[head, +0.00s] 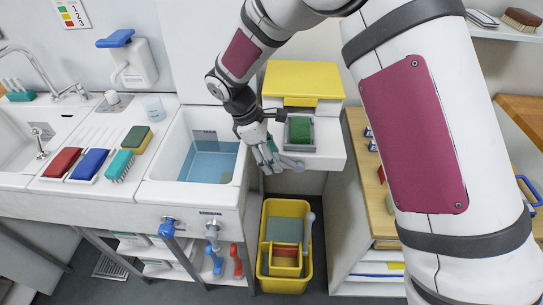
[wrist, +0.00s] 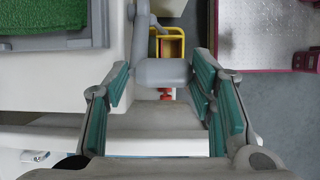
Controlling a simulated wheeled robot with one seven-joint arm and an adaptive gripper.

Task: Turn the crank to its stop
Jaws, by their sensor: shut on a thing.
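The crank is grey, with an arm and a round grip. In the wrist view its grip (wrist: 163,72) lies between my two green-padded fingers, and its arm runs up from it. In the head view a part of the crank (head: 292,163) shows at the front of the white unit below the yellow lid. My gripper (head: 268,160) is shut on the crank's grip, and its fingertips show at both sides of it in the wrist view (wrist: 163,75). In the head view my fingers hide part of the crank.
A sink basin (head: 187,184) with blue water is left of my gripper. A green pad (head: 299,129) in a grey tray sits behind the crank. A yellow bin (head: 308,280) stands on the floor below. A wooden-topped counter (head: 372,185) is to the right.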

